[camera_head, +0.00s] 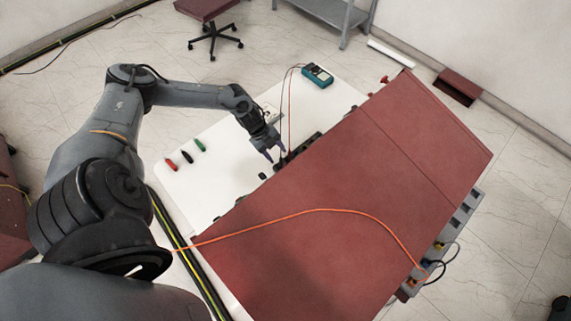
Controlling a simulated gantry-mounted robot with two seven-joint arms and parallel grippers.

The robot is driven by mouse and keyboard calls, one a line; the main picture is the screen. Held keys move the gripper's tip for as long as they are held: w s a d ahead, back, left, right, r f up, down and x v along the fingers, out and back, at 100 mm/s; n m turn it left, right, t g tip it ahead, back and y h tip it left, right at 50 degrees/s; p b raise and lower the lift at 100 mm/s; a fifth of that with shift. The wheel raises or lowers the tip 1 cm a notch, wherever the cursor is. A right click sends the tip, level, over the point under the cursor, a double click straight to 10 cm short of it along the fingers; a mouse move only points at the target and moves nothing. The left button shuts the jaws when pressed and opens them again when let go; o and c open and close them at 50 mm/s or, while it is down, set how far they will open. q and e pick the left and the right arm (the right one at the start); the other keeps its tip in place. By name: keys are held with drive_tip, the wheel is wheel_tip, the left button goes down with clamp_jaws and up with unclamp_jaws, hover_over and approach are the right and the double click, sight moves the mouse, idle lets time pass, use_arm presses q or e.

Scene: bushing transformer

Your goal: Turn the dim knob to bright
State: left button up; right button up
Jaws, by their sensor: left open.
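My left gripper (275,154) is at the end of the grey arm that comes in from the left. Its fingers are apart and point down beside the near-left edge of the red cabinet (350,200). Small dark parts (263,176) lie or stand along that edge on the white table top (215,170). I cannot tell which of them, if any, is the dim knob, and the cabinet's front face is hidden from this angle. I cannot tell whether the gripper touches anything. My right gripper is not in view.
A teal multimeter (317,75) with thin leads sits at the table's back. Red, black and green markers (187,157) lie on the left. An orange cable (330,210) runs across the cabinet top. A stool (210,20) and grey shelf (330,15) stand behind.

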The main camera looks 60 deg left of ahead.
use_arm(q)
drive_tip(key=x, duration=0.7)
drive_tip(key=shift+f, duration=0.25)
drive_tip(key=c, duration=1)
